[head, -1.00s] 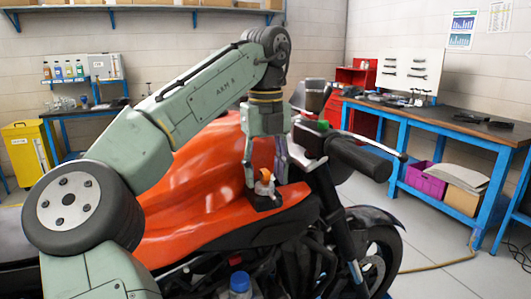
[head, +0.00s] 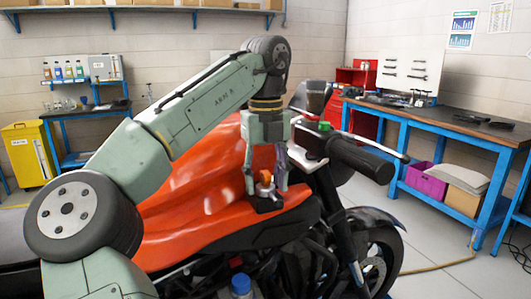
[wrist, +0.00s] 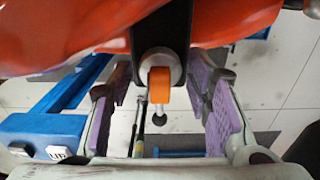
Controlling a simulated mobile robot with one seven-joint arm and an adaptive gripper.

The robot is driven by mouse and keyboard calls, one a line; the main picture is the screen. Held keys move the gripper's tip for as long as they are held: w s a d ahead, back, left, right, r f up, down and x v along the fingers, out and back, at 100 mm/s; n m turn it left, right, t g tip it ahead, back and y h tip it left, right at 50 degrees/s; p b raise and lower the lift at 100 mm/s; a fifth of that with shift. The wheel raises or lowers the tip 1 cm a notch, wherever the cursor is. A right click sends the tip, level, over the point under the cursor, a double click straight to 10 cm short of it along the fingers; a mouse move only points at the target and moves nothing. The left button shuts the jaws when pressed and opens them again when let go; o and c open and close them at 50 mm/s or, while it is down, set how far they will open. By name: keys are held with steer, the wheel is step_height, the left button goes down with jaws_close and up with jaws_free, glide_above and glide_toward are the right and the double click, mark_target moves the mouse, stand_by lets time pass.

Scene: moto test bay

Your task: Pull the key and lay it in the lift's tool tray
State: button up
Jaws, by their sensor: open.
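The key, with an orange head (head: 265,176), stands in a silver lock on a black bracket on the motorcycle (head: 190,195). In the wrist view the orange head (wrist: 160,85) sits below the round silver lock (wrist: 158,62), in the middle between my fingers. My gripper (head: 266,188) is open around the key, one finger on each side. In the wrist view, my gripper (wrist: 162,108) shows purple pads with clear gaps to the key on both sides. I cannot make out the lift's tool tray in these views.
The motorcycle's handlebar grip (head: 362,158) and front brake lever lie close to the right of my gripper. A blue-capped bottle (head: 241,284) stands low in front. A blue-framed workbench (head: 440,122) is at the right. A blue part (wrist: 40,135) shows at the wrist view's left.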

stand_by(0.7)
jaws_close()
stand_by(0.4)
steer(key=o, duration=0.5)
jaws_free()
steer(key=shift+r, duration=0.1)
